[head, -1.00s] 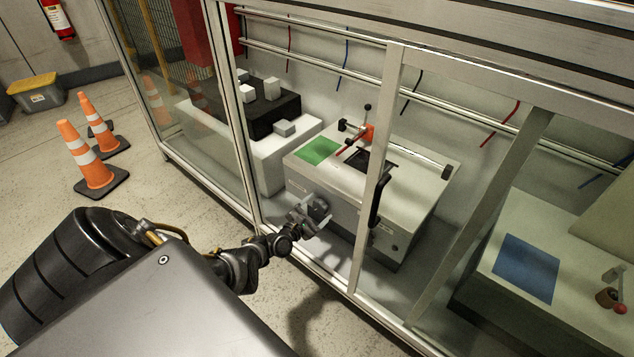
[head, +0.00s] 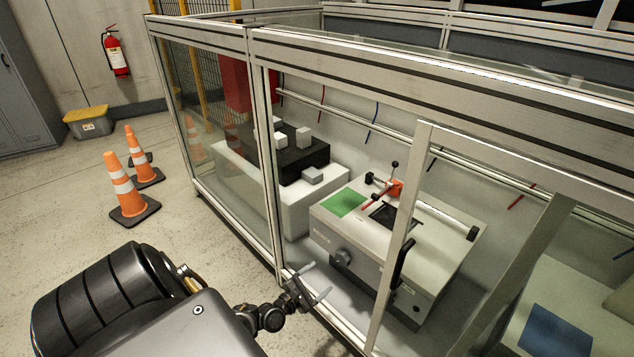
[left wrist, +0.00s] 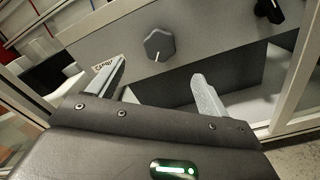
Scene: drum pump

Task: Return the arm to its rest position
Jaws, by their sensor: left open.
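My left gripper (head: 318,283) is open and empty at the lower middle of the head view, by the lower frame of the glazed enclosure (head: 262,160). In the left wrist view its two spread fingers (left wrist: 160,88) point at the front of a grey machine box (head: 385,262). A dark knob (left wrist: 159,45) on that front shows between and beyond the fingertips, with nothing held. The box carries a green pad (head: 343,202), an orange-red clamp (head: 393,188) and a black handle (head: 403,262). My right gripper is not in view.
Enclosure posts stand close to my left arm. Inside are a white block with a black tray (head: 303,161) and a blue pad (head: 553,332). Orange cones (head: 125,190), a yellow-lidded bin (head: 88,123) and a fire extinguisher (head: 115,54) are at left. The floor between is clear.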

